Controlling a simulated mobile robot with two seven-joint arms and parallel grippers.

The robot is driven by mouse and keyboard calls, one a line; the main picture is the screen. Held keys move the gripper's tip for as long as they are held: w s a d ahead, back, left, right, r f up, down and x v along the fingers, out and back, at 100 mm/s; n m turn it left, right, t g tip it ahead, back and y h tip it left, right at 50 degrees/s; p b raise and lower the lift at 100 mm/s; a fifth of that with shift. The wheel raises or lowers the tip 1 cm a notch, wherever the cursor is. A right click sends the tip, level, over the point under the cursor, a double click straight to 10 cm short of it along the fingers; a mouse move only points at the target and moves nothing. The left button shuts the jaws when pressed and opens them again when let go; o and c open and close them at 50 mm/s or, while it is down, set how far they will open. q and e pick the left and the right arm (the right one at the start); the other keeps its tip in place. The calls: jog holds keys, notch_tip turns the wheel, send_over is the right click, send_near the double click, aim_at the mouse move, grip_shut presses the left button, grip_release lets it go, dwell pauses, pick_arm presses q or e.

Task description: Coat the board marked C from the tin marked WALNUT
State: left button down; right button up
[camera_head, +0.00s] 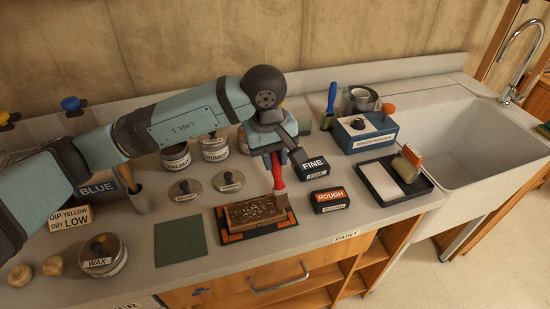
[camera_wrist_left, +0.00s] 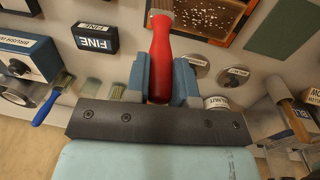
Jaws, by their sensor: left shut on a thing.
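My left gripper (camera_head: 273,153) is shut on the red handle of a brush (camera_head: 278,172). In the left wrist view the handle (camera_wrist_left: 159,62) sits between the two fingers (camera_wrist_left: 160,88). The brush points down, its bristle end at the board's upper right part; I cannot tell whether it touches. The brown board (camera_head: 256,212) has pale speckles on its top and lies on a dark mat with orange corners (camera_head: 232,238). No letter on it is readable. The tin marked WALNUT (camera_head: 176,160) stands behind, left of the gripper, and shows in the left wrist view (camera_wrist_left: 217,103).
A PRIMER tin (camera_head: 214,150) and two loose lids (camera_head: 185,190) are nearby. FINE (camera_head: 313,169) and ROUGH (camera_head: 329,202) blocks stand right of the board. A green sheet (camera_head: 180,242) lies left. A tray (camera_head: 423,186) and sink (camera_head: 470,130) are farther right.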

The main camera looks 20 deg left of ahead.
pick_arm(q)
jog(key=shift+f+b, duration=0.35)
dwell(0.3)
